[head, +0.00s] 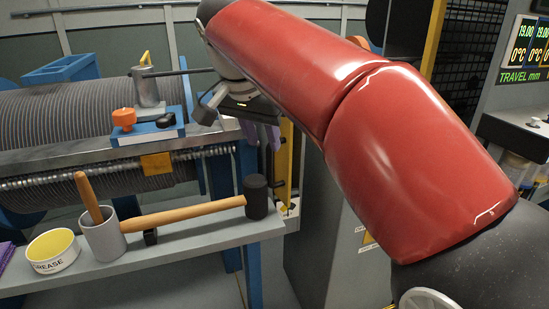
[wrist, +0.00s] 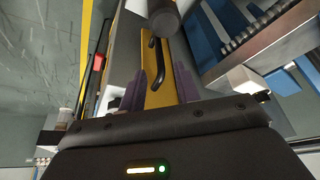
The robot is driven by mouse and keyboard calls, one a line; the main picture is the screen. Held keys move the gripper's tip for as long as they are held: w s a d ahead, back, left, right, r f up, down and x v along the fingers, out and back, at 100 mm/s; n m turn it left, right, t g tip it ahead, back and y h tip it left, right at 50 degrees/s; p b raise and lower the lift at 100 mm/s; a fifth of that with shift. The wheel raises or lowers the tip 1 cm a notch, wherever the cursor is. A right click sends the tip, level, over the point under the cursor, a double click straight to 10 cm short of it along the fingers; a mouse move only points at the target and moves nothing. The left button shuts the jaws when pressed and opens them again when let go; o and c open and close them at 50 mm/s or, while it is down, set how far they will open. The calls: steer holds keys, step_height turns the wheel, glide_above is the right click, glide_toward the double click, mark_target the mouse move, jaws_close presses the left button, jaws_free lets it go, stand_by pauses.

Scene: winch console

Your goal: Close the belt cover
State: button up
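A yellow panel, which looks like the belt cover (head: 286,165), stands on edge beside the grey cabinet in the head view, partly hidden by my arm. The wrist view shows the yellow panel (wrist: 161,96) with a black bar handle (wrist: 164,74) on it. My gripper (wrist: 160,78) has two purple fingers, apart, one on each side of the handle's line. Whether the handle lies between the fingertips or just beyond them I cannot tell. In the head view my gripper (head: 263,136) points down near the panel's upper part, and its fingers are partly hidden.
A mallet (head: 256,196) lies on the grey shelf, its black head close to the panel. A grey cup (head: 103,240) and a yellow-lined grease bowl (head: 53,252) stand left of it. The winch drum (head: 60,120) and its rail fill the left. A grey cabinet (head: 325,240) stands right.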

mark_target(268, 155)
steer(key=b+x, duration=0.1)
steer(key=x, duration=0.5)
steer(key=shift+w+d+f, duration=0.1)
steer(key=shift+d+f, duration=0.05)
steer(key=shift+f, duration=0.25)
jaws_close()
